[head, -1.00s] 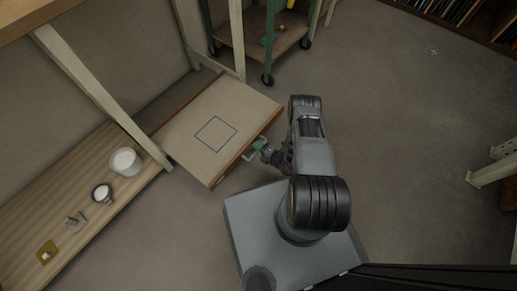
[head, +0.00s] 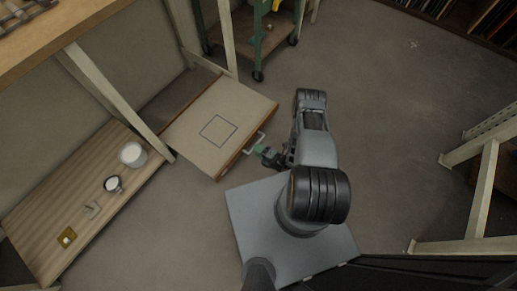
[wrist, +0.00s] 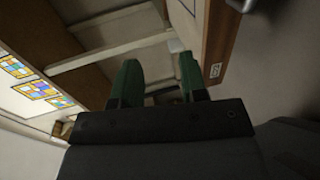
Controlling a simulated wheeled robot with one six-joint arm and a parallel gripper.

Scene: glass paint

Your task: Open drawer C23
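In the wrist view the wooden drawer front (wrist: 222,35) is at upper right, with a small white label (wrist: 215,71) too blurred to read surely. My gripper (head: 262,151) is just outside the drawer front, beside the handle. In the wrist view its two green fingers (wrist: 160,80) are apart with nothing held between them.
A low wooden shelf (head: 60,215) with a white pot (head: 132,154), a mug (head: 113,184) and small items is at left. A green wheeled cart (head: 262,45) stands behind. A pale frame (head: 480,190) is at right. Floor between is clear.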

